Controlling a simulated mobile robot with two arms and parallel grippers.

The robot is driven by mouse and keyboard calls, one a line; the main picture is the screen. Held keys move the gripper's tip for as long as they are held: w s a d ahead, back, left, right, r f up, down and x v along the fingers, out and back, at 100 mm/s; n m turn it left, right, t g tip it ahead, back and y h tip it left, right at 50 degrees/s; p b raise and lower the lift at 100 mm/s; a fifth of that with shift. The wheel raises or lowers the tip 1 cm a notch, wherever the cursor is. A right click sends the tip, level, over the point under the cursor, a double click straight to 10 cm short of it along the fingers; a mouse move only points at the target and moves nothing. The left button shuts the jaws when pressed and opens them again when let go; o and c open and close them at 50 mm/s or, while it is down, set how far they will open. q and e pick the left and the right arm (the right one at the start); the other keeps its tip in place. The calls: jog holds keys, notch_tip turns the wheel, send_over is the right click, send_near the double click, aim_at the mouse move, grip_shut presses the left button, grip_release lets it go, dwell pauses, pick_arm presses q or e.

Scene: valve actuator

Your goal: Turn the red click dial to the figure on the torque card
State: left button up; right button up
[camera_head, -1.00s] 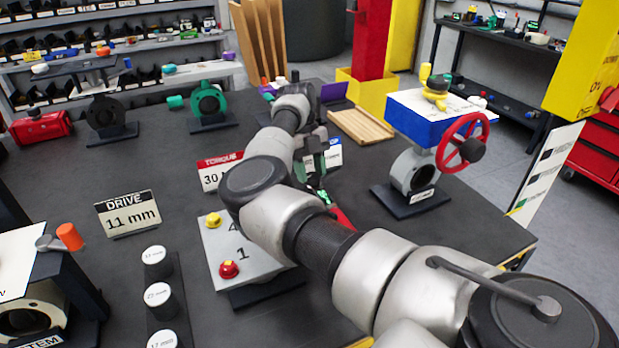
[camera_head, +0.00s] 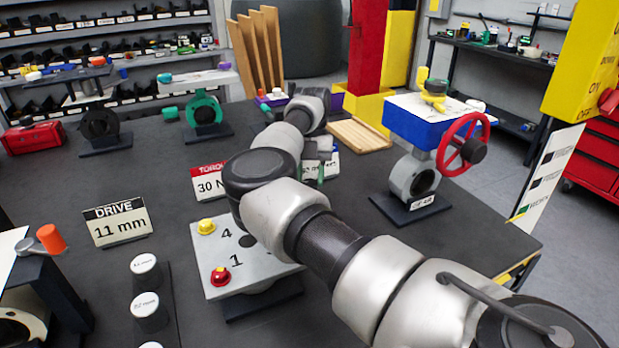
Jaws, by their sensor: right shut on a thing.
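The torque card (camera_head: 208,182) stands mid-table with a red header; "30 N" shows and my right arm covers the rest. My right arm reaches in from the lower right across the table. My right gripper (camera_head: 320,168) is beyond the arm's elbow, mostly hidden, with a bit of green finger showing. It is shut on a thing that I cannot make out. The red click dial does not show clearly; the area under my arm is hidden. My left gripper is out of view.
A grey plate (camera_head: 213,257) with yellow and red knobs sits in front, partly under my arm. A drive card (camera_head: 117,222) reads "11 mm", with labelled sockets (camera_head: 146,270) nearby.

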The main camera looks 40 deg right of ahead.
dwell(0.3)
jog(key=o, duration=0.9)
jog(key=shift+o, duration=0.2)
jog(key=p+v, duration=0.2)
jog(key=v, duration=0.8)
jog(key=shift+d+r, duration=0.2)
jog(key=shift+r, duration=0.15)
jog(key=shift+w+r, duration=0.1)
